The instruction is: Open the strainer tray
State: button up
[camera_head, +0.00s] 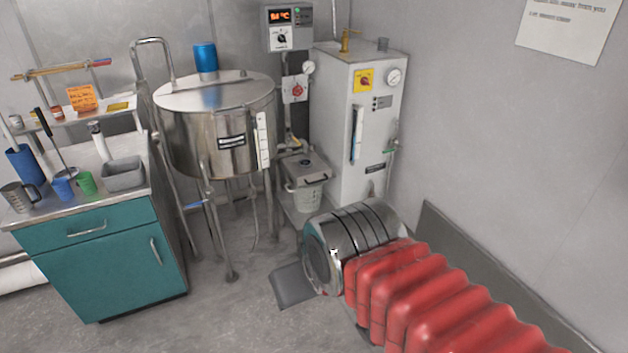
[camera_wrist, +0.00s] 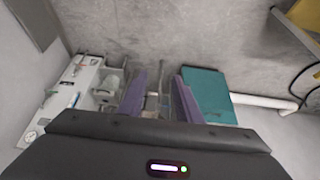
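A small grey lidded box (camera_head: 306,166), which may be the strainer tray, sits over a white bucket (camera_head: 305,195) between the steel tank and the white boiler in the head view. A grey shape in the wrist view (camera_wrist: 108,84) may be the same box, but it is too small to be sure. My gripper (camera_wrist: 160,73) shows two purple finger pads, apart, with nothing held between them. In the head view my red-sleeved arm stands in front of the box and to its right, apart from it. My fingers are not clear there.
The steel tank (camera_head: 224,125) on legs stands left of the box, the white boiler (camera_head: 345,130) right of it. The grey floor (camera_head: 225,320) is clear between cabinet and arm.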

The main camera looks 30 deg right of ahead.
aim_at(308, 170)
jog(key=z, duration=0.4)
jog(key=i, duration=1.85)
jog(key=u, duration=0.6)
jog(key=i, duration=0.45)
jog(key=u, duration=0.25)
